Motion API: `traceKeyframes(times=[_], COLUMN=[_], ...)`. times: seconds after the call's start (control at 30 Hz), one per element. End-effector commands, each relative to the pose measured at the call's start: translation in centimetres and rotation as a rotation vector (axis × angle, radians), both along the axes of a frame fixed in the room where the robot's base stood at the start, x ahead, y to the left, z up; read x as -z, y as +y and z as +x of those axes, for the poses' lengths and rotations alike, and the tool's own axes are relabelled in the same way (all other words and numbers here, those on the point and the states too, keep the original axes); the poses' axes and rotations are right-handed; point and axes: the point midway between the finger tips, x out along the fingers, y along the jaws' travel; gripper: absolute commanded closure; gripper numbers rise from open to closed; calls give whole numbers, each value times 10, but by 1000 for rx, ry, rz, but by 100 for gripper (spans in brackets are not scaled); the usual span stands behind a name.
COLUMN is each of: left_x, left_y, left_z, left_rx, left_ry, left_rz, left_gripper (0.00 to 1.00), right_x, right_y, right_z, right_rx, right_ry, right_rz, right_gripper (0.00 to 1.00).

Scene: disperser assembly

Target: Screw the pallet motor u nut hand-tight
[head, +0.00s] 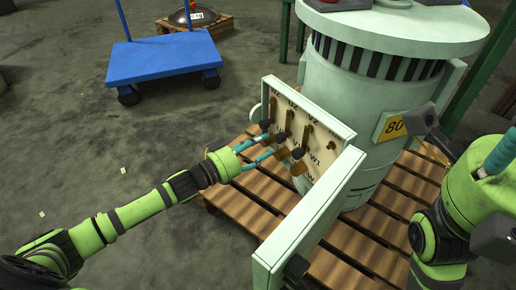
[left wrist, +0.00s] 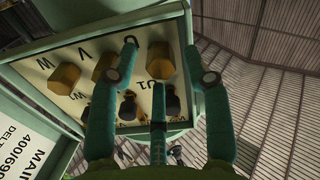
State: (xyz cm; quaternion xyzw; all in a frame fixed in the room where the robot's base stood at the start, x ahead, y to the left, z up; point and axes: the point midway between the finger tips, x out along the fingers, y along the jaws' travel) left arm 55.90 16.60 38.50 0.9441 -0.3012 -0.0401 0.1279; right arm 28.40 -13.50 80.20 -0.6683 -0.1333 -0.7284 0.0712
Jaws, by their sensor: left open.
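The open terminal box (head: 340,135) on the pale green motor (head: 370,95) has a cream panel with brass posts, dark fittings and U, V, W labels. My left gripper (head: 272,146) reaches it from the left, its teal fingers spread in front of the fittings. In the left wrist view the fingers straddle a brass piece (left wrist: 160,58) near the U1 label. The fingers look apart from it, but I cannot tell for sure. Black fittings (left wrist: 127,106) show below. I cannot tell which piece is the u nut. My right arm (head: 470,195) is at the right; its gripper's state is unclear.
The motor stands on a slatted wooden pallet (head: 370,245). The box's open cover (head: 315,215) juts toward me beside the panel. A blue cart (head: 165,57) and a small pallet (head: 195,37) stand behind left.

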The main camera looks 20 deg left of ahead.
Motion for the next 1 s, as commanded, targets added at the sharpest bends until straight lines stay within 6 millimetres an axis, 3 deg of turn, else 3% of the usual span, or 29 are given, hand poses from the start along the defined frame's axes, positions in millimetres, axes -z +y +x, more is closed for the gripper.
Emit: traceKeyframes(times=[0.23, 0.27, 0.37, 0.4, 0.87, 1.0], left_x=[0, 0, 0, 0, 0, -2], left_y=[-1, -1, -1, -1, 0, -1], left_z=[1, 1, 1, 1, 1, 0], left_rx=[0, 0, -1, 0, -1, -1], left_ry=[2, 2, 1, 2, -29, -76], left_rz=[1, 1, 1, 1, 49, 114], left_gripper=[51, 55, 95, 100, 100, 100], right_x=[-1, -1, -1, -1, -6, 6], right_y=[0, 0, 0, 0, -1, -1], right_z=[0, 0, 0, 0, -2, 6], right_rx=[0, 0, 0, 0, -2, -1], right_ry=[-2, -2, -2, -2, -4, 55], right_rz=[0, 0, 0, 0, 5, -2], right_gripper=[60, 60, 60, 60, 60, 60])
